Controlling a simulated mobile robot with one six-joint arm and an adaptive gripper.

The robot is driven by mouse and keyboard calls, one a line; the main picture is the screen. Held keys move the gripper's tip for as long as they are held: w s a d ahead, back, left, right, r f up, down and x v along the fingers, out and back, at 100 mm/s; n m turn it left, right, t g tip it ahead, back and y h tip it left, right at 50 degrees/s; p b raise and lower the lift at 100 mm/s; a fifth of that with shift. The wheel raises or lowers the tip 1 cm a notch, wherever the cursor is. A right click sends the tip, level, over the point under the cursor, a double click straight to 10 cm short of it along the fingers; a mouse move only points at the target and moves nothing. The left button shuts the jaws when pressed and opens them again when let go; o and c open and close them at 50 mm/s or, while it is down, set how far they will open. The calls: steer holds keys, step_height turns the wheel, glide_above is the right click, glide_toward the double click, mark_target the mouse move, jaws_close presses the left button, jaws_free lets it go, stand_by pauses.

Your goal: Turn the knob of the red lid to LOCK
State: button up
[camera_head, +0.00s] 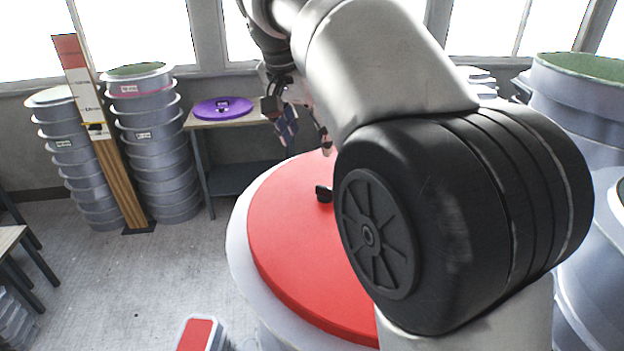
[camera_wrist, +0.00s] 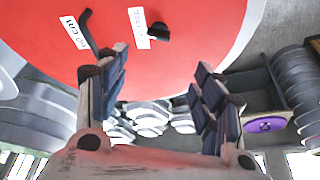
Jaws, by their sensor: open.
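The red lid (camera_head: 290,235) is a wide disc on a pale round mould, partly hidden behind my arm in the head view. It fills the top of the wrist view (camera_wrist: 200,55). A small black knob (camera_head: 324,193) stands on the lid. In the wrist view one black knob-like part (camera_wrist: 159,31) sits beside a white label (camera_wrist: 139,27), and a thin black bar (camera_wrist: 88,30) lies near another white label (camera_wrist: 68,32). The label words are too small to read surely. My gripper (camera_head: 306,135) is open and empty, fingers apart in the wrist view (camera_wrist: 160,95), clear of the knob.
A purple lid (camera_head: 222,107) lies on a side table (camera_head: 240,119) at the back. Stacked grey moulds (camera_head: 150,150) stand at the left and right. A wooden post with a sign (camera_head: 90,90) stands at the left.

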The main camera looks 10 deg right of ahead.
mark_target(325, 187)
steer(key=x, duration=1.6)
steer(key=shift+s+d+f, duration=0.15)
steer(key=shift+d+f, duration=0.05)
steer(key=shift+f, duration=0.15)
steer(key=c, duration=1.1)
